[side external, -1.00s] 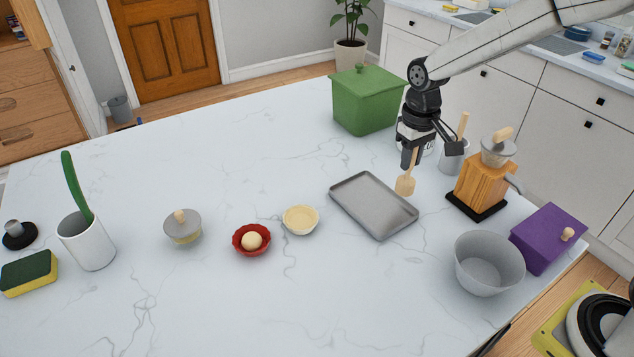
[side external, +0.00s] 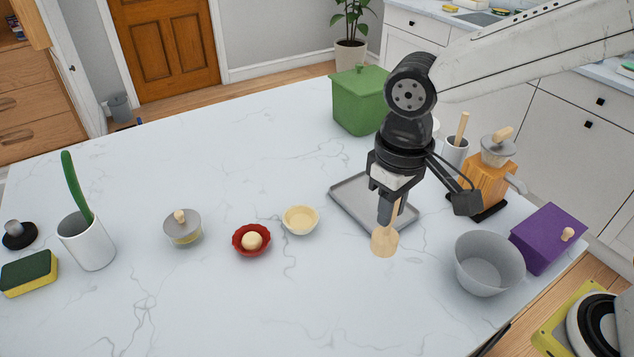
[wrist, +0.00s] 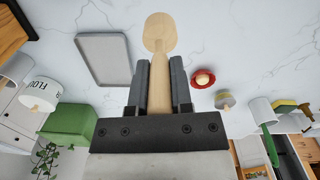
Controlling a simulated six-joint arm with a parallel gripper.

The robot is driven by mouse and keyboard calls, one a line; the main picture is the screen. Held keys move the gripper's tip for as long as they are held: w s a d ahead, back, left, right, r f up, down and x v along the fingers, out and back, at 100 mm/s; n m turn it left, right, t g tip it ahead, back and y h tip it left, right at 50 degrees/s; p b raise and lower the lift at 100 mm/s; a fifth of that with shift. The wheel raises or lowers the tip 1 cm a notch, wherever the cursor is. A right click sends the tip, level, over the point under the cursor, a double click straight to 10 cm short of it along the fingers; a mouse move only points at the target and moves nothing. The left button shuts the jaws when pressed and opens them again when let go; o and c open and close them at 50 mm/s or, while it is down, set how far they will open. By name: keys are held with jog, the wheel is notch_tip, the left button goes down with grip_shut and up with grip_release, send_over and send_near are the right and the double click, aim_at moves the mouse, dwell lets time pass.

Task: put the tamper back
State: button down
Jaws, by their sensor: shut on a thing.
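My gripper (side external: 388,208) is shut on the handle of a pale wooden spoon-like tool (side external: 384,241), which hangs wide end down above the table, in front of the grey tray. In the wrist view the tool (wrist: 159,35) points away from between my fingers (wrist: 160,85). A small black disc with a grey knob (side external: 18,235), which looks like a tamper, stands at the far left; I cannot tell which of the two is the tamper. A white holder (side external: 455,152) with a wooden handle stands at the back right, partly behind my arm.
A grey tray (side external: 349,193), grey bowl (side external: 489,264), purple box (side external: 548,238), wooden grinder (side external: 486,181) and green box (side external: 357,105) surround my arm. Red bowl (side external: 251,240), cream bowl (side external: 300,219), lidded jar (side external: 183,228), white cup (side external: 88,243) and sponge (side external: 29,272) are left. The front middle is clear.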

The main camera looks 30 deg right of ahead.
jog(key=shift+n, duration=0.3)
jog(key=s, duration=0.1)
jog(key=s+a, duration=0.1)
jog(key=s, duration=0.1)
jog(key=s+a+r, duration=0.1)
jog(key=shift+s+a+r, duration=0.1)
jog(key=shift+s+a, duration=0.1)
jog(key=w+a+f, duration=0.6)
jog(key=w+f, duration=0.3)
jog(key=w, duration=0.2)
jog(key=shift+w+a+f, duration=0.2)
jog(key=shift+w+a, duration=0.15)
jog(key=shift+w, duration=0.05)
jog(key=shift+w+a+f, duration=0.1)
jog(key=shift+w+f, duration=0.1)
jog(key=shift+f, duration=1.6)
jog(key=shift+f, duration=0.1)
